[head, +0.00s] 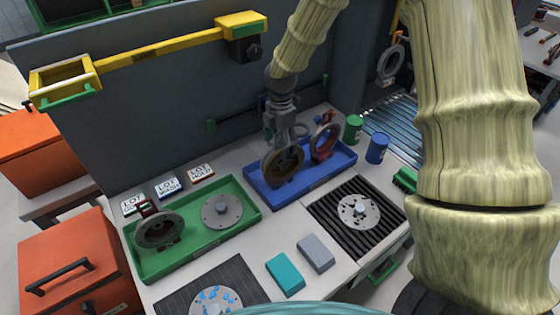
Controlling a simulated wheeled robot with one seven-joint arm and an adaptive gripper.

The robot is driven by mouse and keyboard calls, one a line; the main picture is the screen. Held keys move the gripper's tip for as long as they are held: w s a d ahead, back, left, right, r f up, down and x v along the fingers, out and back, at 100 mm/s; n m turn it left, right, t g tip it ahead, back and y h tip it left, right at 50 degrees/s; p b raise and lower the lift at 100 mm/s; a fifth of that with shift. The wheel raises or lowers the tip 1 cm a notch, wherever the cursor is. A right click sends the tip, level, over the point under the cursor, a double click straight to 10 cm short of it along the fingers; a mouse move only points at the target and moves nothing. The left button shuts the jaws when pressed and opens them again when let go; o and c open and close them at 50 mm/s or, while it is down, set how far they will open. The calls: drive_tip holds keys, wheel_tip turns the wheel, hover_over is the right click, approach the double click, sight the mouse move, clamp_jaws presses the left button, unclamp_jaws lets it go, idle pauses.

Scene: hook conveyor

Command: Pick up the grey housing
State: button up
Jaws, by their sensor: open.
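My gripper (281,137) is open over the blue tray (262,194), pointing down. Its fingers are close to a brown-bronze ring-shaped housing (284,169) standing in that tray; I cannot tell if they touch it. A dark red ring housing (325,142) stands to its right, and part of a grey ring shows behind the gripper. A dark grey round housing (159,232) with a reddish top piece sits in the green tray (187,262), beside a flat grey flanged disc (222,211). Another grey ring housing (391,64) hangs at upper right.
A green can (354,128) and a blue can (376,148) stand right of the blue tray. A ribbed black mat (332,216) holds a disc; teal (285,274) and grey (316,253) blocks lie in front.

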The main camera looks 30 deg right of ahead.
drive_tip(key=shift+f, duration=1.05)
drive_tip(key=shift+r, duration=0.1)
clamp_jaws()
